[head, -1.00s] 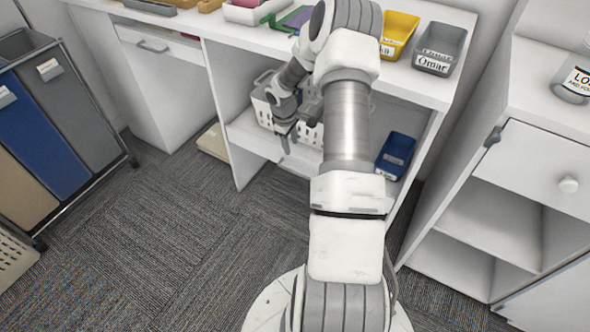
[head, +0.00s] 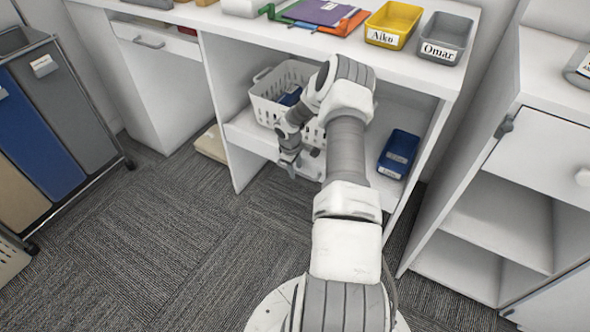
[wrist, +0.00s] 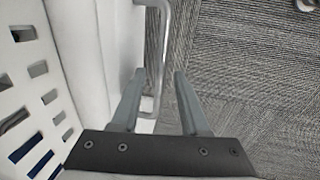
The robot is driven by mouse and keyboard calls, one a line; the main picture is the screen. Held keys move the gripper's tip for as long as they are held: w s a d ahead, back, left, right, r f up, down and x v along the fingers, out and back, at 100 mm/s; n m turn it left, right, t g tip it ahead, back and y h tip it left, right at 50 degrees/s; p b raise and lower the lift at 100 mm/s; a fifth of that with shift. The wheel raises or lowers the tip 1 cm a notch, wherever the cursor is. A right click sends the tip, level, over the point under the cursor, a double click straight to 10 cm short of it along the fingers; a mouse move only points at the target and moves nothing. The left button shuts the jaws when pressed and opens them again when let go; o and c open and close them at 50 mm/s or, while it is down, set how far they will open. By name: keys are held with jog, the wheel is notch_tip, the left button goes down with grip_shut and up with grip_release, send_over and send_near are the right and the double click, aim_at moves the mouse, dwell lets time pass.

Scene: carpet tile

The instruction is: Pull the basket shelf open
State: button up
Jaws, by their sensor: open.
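The basket shelf (head: 243,139) is a white pull-out board low in the open desk bay, with a white perforated basket (head: 268,104) on it. A grey bar handle (wrist: 162,50) runs along the shelf front in the wrist view. My gripper (head: 291,172) is low at the shelf front, pointing down. In the wrist view my gripper (wrist: 158,74) is open, and the bar shows between its two fingers; I cannot tell whether either touches it. The basket wall (wrist: 38,95) is at left there. My arm hides part of the basket and shelf front in the head view.
A blue bin (head: 398,154) sits to the right in the bay. A white cabinet (head: 500,205) stands at the right and sorting bins (head: 50,120) at the left. The carpet (head: 190,235) in front of the shelf is clear. Yellow and grey trays stand on the desktop.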

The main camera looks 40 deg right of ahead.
jog(key=shift+c, duration=0.3)
grip_shut()
dwell(1.2)
